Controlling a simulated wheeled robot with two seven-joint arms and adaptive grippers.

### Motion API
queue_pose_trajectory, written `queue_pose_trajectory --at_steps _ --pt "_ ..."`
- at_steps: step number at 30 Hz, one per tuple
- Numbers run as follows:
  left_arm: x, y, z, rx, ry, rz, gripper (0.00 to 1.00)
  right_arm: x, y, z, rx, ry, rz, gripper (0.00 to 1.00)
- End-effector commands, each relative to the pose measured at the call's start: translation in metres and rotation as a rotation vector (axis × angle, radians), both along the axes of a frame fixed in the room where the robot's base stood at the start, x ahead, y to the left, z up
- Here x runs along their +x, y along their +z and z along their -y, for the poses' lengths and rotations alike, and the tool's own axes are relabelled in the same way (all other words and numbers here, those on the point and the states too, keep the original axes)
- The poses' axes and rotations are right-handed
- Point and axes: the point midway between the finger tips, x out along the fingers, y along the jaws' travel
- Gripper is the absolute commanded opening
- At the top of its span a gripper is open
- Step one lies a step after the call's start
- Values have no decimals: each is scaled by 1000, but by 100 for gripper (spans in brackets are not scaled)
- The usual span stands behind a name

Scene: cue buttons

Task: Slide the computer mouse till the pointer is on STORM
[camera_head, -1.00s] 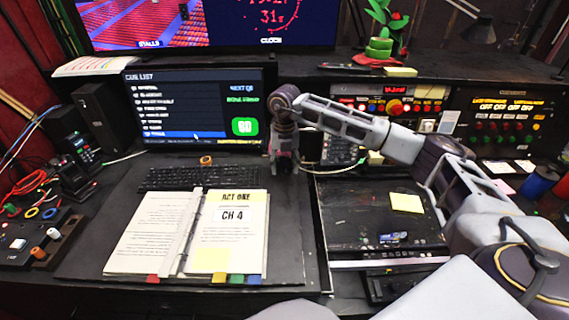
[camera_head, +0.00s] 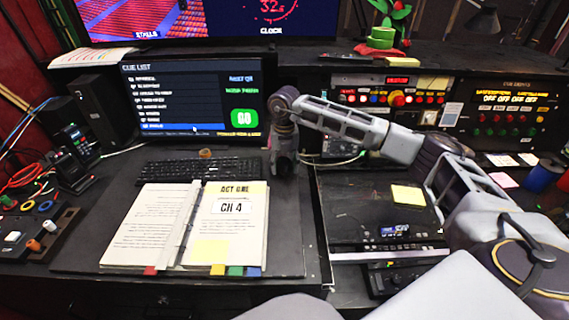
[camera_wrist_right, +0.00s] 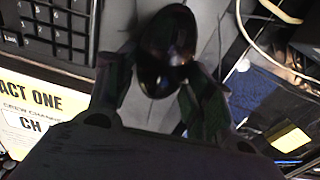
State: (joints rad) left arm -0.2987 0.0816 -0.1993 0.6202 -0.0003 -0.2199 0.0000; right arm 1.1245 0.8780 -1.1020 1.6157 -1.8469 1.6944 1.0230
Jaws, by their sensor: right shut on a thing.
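The black computer mouse (camera_wrist_right: 166,45) shows in the right wrist view between the fingers of my right gripper (camera_wrist_right: 170,82), which is shut on it. In the head view my right gripper (camera_head: 284,172) points down just right of the keyboard and hides the mouse. The cue list monitor (camera_head: 190,100) shows several rows, with the bottom one highlighted blue. The small white pointer (camera_head: 194,129) lies on that blue row. The row names are too blurred to read surely, so I cannot tell which is STORM. My left gripper is not in view.
A black keyboard (camera_head: 200,171) lies left of the gripper, with an open script binder (camera_head: 190,226) in front. A dark device with a yellow note (camera_head: 407,195) stands to the right. A pale cable (camera_head: 340,162) runs behind the gripper. Bare desk mat shows right of the binder.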

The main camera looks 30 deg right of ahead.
Motion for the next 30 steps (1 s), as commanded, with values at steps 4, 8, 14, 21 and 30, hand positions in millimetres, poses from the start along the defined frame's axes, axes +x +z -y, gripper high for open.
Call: queue_pose_trajectory --at_steps 4,8,14,21,30 --pt "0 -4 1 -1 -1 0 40 0 -6 0 0 0 0 44" --pt "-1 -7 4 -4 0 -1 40 0 -11 0 0 0 0 44" --pt "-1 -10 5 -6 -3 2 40 0 -17 0 0 0 0 44" --pt "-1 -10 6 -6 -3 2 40 0 -17 0 0 0 0 44" --pt "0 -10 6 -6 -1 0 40 0 -18 0 0 0 0 44"
